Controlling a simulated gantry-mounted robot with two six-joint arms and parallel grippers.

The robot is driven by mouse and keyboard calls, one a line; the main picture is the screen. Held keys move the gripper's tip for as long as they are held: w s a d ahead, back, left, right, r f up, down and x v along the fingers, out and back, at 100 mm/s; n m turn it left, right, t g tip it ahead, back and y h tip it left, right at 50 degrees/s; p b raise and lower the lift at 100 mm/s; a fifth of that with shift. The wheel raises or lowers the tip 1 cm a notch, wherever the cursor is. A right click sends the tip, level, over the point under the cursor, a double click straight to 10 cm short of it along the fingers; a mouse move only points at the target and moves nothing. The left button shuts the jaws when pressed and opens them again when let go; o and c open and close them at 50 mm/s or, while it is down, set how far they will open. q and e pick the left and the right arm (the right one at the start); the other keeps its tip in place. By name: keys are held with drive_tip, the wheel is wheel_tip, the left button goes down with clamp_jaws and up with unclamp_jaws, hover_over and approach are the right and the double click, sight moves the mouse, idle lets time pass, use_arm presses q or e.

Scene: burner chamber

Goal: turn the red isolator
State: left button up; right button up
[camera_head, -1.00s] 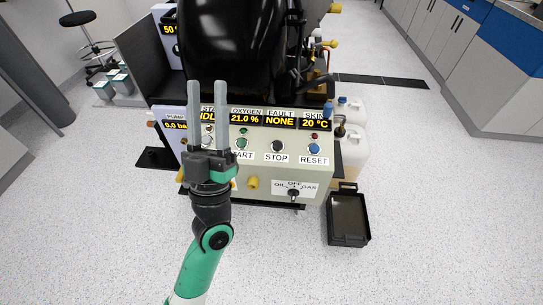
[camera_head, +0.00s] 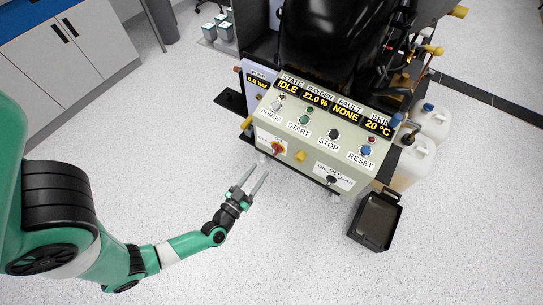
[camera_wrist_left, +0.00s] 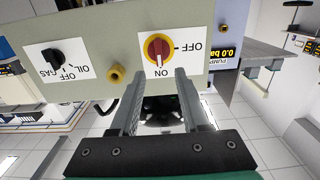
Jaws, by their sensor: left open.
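The red isolator (camera_head: 278,148) is a red knob on a yellow disc on the lower left front of the pale control panel. In the left wrist view it shows upside down as a red and yellow knob (camera_wrist_left: 158,48) on a white plate with OFF and ON marks. My right gripper is not in view.
The control panel (camera_head: 299,141) carries several buttons, yellow knobs and a black OIL/OFF/GAS selector (camera_head: 331,180). A black open bin (camera_head: 378,222) stands on the floor to the right, beside white jugs (camera_head: 412,160).

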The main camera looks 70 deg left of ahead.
sight(274, 153)
use_arm(q)
drive_tip(key=b+x, duration=0.2)
drive_tip(key=x, duration=0.5)
drive_tip(key=shift+w+a, duration=0.15)
drive_tip(key=shift+w, duration=0.1)
drive_tip(key=shift+w+a, duration=0.3)
drive_tip(key=shift+w, duration=0.15)
clamp_jaws()
